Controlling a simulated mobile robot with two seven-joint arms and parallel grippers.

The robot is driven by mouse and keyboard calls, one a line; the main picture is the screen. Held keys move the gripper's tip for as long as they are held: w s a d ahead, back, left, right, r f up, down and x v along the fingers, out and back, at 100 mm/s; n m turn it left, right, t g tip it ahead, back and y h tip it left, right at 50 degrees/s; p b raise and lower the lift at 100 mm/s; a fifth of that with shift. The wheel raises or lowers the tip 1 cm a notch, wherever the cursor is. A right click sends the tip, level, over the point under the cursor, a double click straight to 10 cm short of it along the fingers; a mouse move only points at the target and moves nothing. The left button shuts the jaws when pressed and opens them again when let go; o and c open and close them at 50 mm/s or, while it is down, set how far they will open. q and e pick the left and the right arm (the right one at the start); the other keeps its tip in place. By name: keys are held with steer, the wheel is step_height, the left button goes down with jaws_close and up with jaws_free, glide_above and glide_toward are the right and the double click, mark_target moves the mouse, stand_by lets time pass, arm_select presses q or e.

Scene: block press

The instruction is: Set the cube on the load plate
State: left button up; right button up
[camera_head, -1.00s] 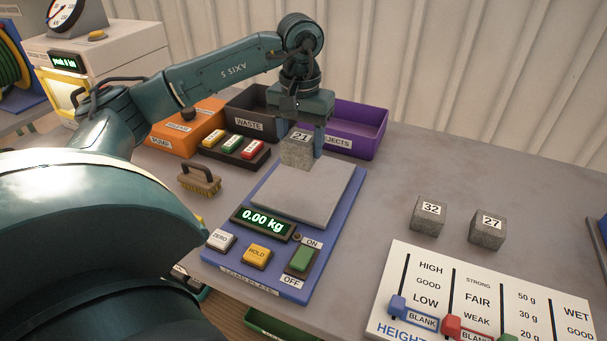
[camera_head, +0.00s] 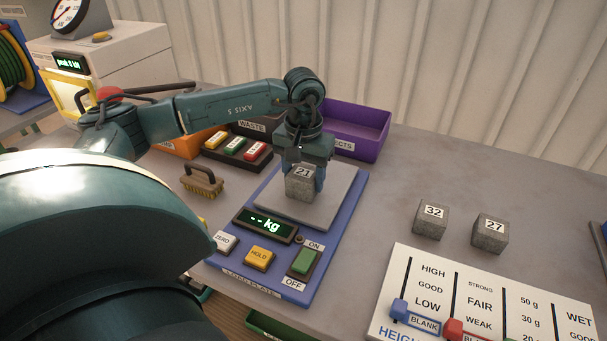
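The grey cube labelled 21 (camera_head: 300,184) is on or just above the grey load plate (camera_head: 328,206) of the blue scale; I cannot tell whether it touches. My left gripper (camera_head: 306,174) is around the cube, pointing down, with its fingers at the cube's sides. The scale's display (camera_head: 266,224) reads "-- kg". Part of the plate is hidden behind the cube and gripper. My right gripper is not in view.
Two more grey cubes, 32 (camera_head: 430,220) and 27 (camera_head: 490,233), stand to the right. A brush (camera_head: 202,181) lies left of the scale. The purple rejects bin (camera_head: 358,128) stands behind it. The white slider board (camera_head: 480,300) is at the front right.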

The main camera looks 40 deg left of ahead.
mark_target(304, 173)
arm_select(q)
steer(key=o, duration=0.4)
steer(key=shift+r, duration=0.1)
steer(key=shift+r, duration=0.25)
step_height(304, 173, up, 12)
steer(key=shift+f, duration=0.15)
stand_by(0.5)
